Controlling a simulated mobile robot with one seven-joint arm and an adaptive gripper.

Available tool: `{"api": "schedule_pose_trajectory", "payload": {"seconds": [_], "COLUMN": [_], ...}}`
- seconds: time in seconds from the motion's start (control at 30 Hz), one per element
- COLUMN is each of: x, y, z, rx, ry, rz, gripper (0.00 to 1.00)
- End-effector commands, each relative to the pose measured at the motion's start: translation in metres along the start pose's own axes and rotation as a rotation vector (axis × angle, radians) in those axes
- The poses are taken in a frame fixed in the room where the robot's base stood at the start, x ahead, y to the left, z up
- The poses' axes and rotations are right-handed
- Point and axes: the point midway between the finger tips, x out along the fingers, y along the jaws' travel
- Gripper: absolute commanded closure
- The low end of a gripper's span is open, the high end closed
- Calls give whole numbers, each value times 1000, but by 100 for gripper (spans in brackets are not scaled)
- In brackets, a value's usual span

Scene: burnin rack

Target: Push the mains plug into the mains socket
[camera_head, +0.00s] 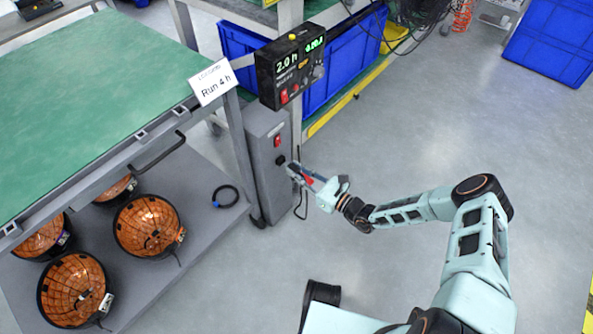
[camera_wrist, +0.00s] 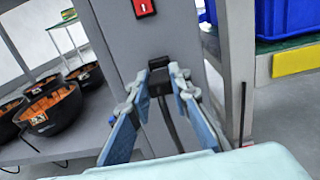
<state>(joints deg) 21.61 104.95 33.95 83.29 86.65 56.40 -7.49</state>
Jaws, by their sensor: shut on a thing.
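My gripper (camera_head: 292,170) is at the front of the grey post, its fingers pointing left toward the post. In the wrist view the fingertips (camera_wrist: 160,82) are closed on a black mains plug (camera_wrist: 160,88), with its dark cable (camera_wrist: 171,122) hanging down between the fingers. The mains socket (camera_head: 280,160) shows as a dark spot on the grey post (camera_head: 266,185), below a red switch (camera_head: 277,141). In the wrist view the plug covers the socket area. I cannot tell whether the plug touches the socket or sits in it.
A black timer box (camera_head: 290,68) is mounted above the post. A green-topped bench (camera_head: 90,90) is at left, with several copper-coloured bowls (camera_head: 148,225) on its lower shelf. Blue crates (camera_head: 340,60) stand behind.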

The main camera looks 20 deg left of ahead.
Motion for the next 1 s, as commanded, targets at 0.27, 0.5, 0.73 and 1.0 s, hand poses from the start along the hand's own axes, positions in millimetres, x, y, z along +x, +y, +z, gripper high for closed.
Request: {"api": "schedule_pose_trajectory", "payload": {"seconds": [0.27,0.5,0.73,1.0], "x": [1,6,12,19], "y": [0,0,0,0], "z": [0,-1,-1,0], "rx": [0,0,0,0], "ry": [0,1,1,-1], "rz": [0,1,0,0], "gripper": [100,100,100,100]}}
